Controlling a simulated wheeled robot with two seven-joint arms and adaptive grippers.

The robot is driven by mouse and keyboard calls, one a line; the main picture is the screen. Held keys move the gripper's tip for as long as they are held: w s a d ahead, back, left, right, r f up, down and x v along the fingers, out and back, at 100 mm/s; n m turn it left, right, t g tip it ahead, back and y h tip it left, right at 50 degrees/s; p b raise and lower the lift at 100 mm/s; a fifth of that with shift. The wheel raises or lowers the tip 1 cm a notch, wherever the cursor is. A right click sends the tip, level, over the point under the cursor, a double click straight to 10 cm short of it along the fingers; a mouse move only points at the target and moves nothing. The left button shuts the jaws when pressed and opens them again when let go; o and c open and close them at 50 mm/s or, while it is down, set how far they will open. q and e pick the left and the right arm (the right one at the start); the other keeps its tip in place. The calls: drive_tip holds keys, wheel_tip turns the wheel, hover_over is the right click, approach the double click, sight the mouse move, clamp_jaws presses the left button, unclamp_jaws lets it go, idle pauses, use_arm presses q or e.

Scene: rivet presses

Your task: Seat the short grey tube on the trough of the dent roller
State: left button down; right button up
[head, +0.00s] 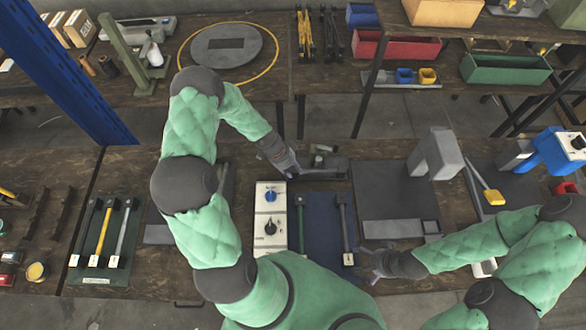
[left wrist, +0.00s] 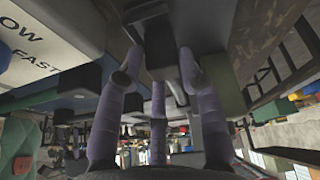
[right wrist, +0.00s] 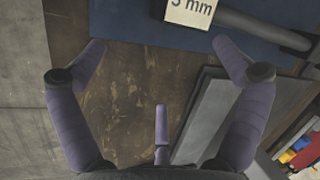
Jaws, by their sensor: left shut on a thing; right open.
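My left gripper (head: 287,163) is beside a small dark grey device (head: 327,165) behind the white control box, perhaps the dent roller. In the left wrist view my left gripper (left wrist: 155,75) is shut around a dark grey block-like part (left wrist: 160,48); I cannot tell whether this is the short grey tube or part of the device. The trough is not clearly visible. My right gripper (head: 374,264) is open and empty by the front edge of the blue mat. A grey rod (head: 344,222) with a "3 mm" tag (right wrist: 190,10) lies on that mat, beyond the right fingers.
The white control box (head: 270,215) has a blue and a black knob. A dark green rod (head: 301,220) lies right of it. A flat dark plate (head: 392,192) and grey upright machine (head: 436,155) stand to the right. A rod rack (head: 96,278) is at the left.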

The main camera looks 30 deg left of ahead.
use_arm(q)
drive_tip(key=c, duration=0.7)
unclamp_jaws()
drive_tip(key=shift+r, duration=0.1)
drive_tip(key=v, duration=1.2)
